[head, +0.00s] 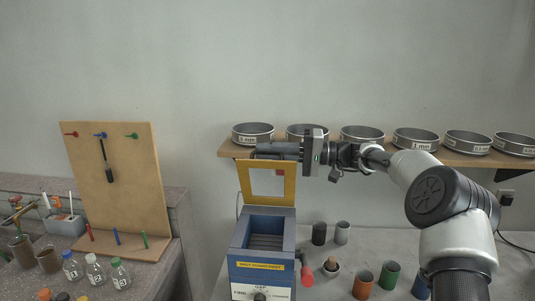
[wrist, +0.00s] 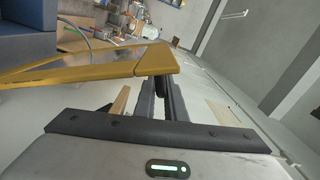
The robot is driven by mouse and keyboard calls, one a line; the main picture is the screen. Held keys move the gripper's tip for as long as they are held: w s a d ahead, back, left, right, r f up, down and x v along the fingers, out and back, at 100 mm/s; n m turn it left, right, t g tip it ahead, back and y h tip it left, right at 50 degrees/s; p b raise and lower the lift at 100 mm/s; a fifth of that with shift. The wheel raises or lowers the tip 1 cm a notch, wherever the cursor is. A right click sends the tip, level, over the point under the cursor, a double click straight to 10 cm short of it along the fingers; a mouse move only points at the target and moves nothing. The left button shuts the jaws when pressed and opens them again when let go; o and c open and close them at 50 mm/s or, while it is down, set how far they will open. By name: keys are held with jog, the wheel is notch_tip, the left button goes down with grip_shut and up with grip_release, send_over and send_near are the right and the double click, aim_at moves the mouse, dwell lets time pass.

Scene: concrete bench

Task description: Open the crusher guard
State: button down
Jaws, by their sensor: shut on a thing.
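The crusher (head: 262,262) is a blue-grey box on the bench, with a yellow label on its front and an open dark inside. Its yellow-framed guard (head: 243,184) stands raised, about upright, at the back of the crusher, with a see-through window. My gripper (head: 258,153) is at the guard's top edge, reaching in from the right, and is shut on it. In the wrist view the guard's yellow frame (wrist: 100,65) runs in from the left to the fingers (wrist: 158,85). The exact contact of the fingertips is partly hidden by the frame.
A wall shelf (head: 470,158) with a row of sieves (head: 364,135) is close behind my gripper. Several small cylinders (head: 362,284) and a red-ended handle (head: 306,276) are right of the crusher. A pegboard (head: 120,190) and bottles (head: 96,272) stand at the left.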

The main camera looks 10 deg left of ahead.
jog(key=shift+w+r, duration=0.1)
jog(key=shift+r, duration=0.05)
jog(key=c, duration=1.8)
grip_release()
jog(key=shift+c, duration=0.2)
jog(key=d, duration=1.7)
jog(key=shift+d+b, duration=0.2)
jog(key=shift+b, duration=0.15)
